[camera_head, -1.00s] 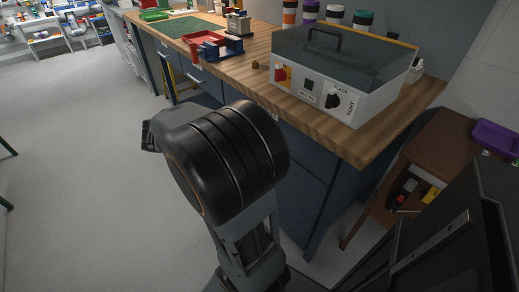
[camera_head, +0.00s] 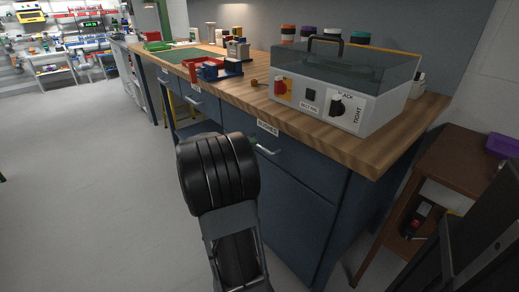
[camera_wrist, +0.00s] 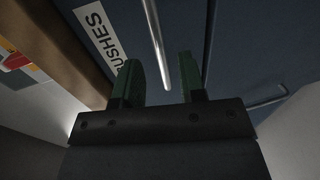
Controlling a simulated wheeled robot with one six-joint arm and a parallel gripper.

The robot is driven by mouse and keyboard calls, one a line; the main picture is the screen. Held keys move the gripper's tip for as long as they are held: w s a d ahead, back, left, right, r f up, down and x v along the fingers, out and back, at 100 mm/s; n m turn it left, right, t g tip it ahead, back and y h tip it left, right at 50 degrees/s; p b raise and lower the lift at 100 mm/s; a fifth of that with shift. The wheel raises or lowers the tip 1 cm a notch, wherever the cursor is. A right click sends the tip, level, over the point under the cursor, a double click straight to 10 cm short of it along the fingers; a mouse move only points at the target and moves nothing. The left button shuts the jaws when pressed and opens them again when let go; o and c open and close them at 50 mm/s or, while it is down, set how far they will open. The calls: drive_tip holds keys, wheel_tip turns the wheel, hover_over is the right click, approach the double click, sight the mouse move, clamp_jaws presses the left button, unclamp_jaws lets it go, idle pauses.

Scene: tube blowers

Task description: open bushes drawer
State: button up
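The bushes drawer (camera_head: 310,165) is the dark blue front under the right end of the workbench, and it looks closed. Its white label (camera_head: 267,128) reads "BUSHES" in the wrist view (camera_wrist: 101,38). Its metal bar handle (camera_head: 265,149) also shows in the wrist view (camera_wrist: 157,45). My gripper (camera_wrist: 158,64) has two green fingers, spread apart and empty. In the wrist view the handle's near end appears between the fingers; I cannot tell whether it lies at fingertip depth.
The wooden bench top (camera_head: 240,92) carries a grey machine (camera_head: 340,95) with a clear lid, and a red tray (camera_head: 205,68). A brown side table (camera_head: 455,150) stands at the right. Another handle (camera_wrist: 268,103) shows in the wrist view. The floor at left is clear.

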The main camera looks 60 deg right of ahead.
sight(260, 146)
drive_tip(key=shift+b+x, duration=0.3)
drive_tip(key=shift+x, duration=1.9)
clamp_jaws()
